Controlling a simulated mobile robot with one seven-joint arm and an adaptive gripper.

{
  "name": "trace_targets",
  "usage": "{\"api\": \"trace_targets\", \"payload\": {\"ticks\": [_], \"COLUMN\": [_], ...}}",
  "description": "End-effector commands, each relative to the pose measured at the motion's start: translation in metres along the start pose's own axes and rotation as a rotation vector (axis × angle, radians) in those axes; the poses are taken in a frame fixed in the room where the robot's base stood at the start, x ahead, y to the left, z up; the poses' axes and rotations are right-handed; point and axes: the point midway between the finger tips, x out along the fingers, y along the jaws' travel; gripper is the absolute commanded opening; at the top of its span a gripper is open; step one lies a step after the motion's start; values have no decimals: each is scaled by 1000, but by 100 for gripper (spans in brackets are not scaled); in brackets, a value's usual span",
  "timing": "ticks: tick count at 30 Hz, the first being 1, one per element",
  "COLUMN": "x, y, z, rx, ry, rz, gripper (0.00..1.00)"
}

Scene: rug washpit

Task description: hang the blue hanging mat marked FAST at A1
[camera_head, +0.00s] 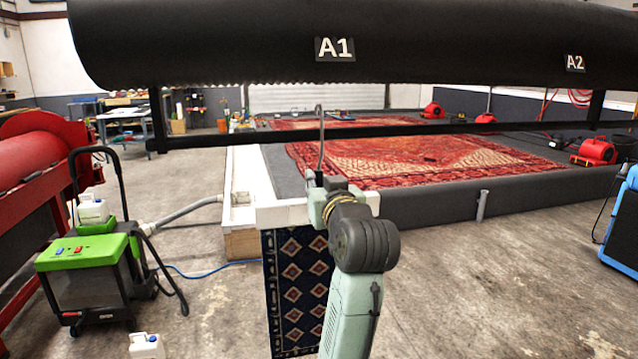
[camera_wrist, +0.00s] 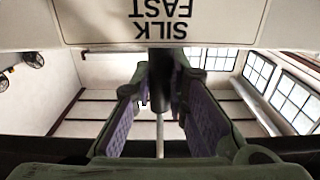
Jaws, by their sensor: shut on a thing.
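The blue hanging mat (camera_head: 297,290) is dark blue with red and cream diamonds. It hangs upright below a white bar (camera_head: 285,215) with a thin grey hook (camera_head: 319,140) rising above it. My gripper (camera_head: 318,184) is shut on the hook's stem at the bar and partly hides the bar and mat. In the wrist view, the white bar (camera_wrist: 90,25) bears the words SILK and FAST, between and above the purple-padded fingers (camera_wrist: 160,90). The A1 label (camera_head: 335,48) is on a large black roller above; the hook's tip is below the roller and apart from it.
A thin black rail (camera_head: 230,139) runs under the roller, behind the hook. A2 (camera_head: 575,63) is marked farther right. A green-topped machine (camera_head: 85,252) and a red cylinder (camera_head: 35,165) stand left. Red rugs (camera_head: 420,160) lie behind a low wall.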

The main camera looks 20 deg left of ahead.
Motion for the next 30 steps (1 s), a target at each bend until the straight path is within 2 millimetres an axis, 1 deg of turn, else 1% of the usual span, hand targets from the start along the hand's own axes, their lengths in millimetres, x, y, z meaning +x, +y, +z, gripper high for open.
{"api": "trace_targets", "payload": {"ticks": [24, 30], "x": [0, -1], "y": [0, 0], "z": [31, 34], "rx": [-1, 0], "ry": [4, 5], "rz": [1, 0], "gripper": [0, 0]}}
